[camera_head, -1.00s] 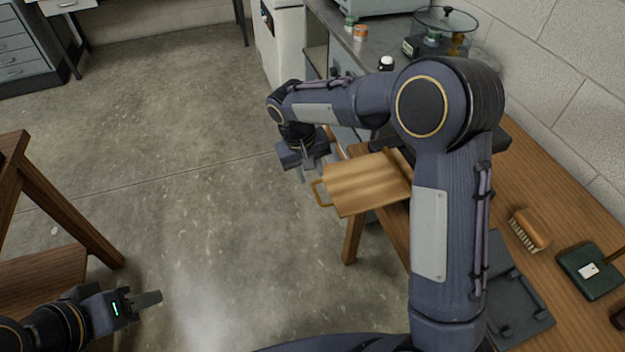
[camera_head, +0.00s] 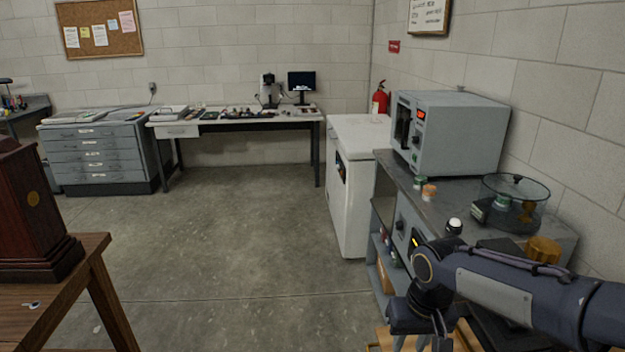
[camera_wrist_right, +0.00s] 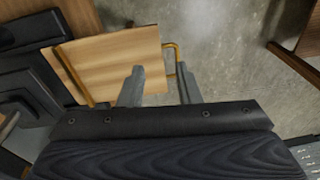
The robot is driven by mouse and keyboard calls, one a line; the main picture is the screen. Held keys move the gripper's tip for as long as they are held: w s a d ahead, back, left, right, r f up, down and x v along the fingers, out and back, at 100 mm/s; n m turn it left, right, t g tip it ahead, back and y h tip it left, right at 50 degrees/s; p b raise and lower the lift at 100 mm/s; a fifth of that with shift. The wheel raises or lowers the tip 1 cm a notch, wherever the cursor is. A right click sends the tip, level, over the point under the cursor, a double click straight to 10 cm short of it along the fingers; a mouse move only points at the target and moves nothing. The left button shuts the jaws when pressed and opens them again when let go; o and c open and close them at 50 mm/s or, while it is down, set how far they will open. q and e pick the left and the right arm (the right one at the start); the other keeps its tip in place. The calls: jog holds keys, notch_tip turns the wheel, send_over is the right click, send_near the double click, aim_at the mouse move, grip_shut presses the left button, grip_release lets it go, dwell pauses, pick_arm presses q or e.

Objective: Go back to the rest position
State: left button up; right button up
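My right gripper (camera_head: 420,343) is at the bottom edge of the head view, pointing down, its tips cut off by the frame. In the right wrist view its two fingers (camera_wrist_right: 160,68) stand apart with nothing gripped. A light wooden board with brass handles (camera_wrist_right: 108,58) lies beneath it. One handle shows in the picture between and beyond the fingertips; I cannot tell the exact gap. My left gripper is outside the head view.
On the right is a grey bench with a boxy oven (camera_head: 455,135) and a glass-covered stand (camera_head: 515,200). A white cabinet (camera_head: 352,190) stands behind. A wooden table (camera_head: 60,290) with a dark wooden case (camera_head: 35,215) is at left. The floor between is clear.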

jog(key=s+d+r+m+t+y, duration=0.1)
jog(key=s+t, duration=0.1)
jog(key=s, duration=0.7)
jog(key=s+t+y, duration=0.2)
jog(key=s, duration=0.8)
jog(key=shift+s+d+r+m+t, duration=0.3)
jog(key=shift+d+r+m, duration=0.1)
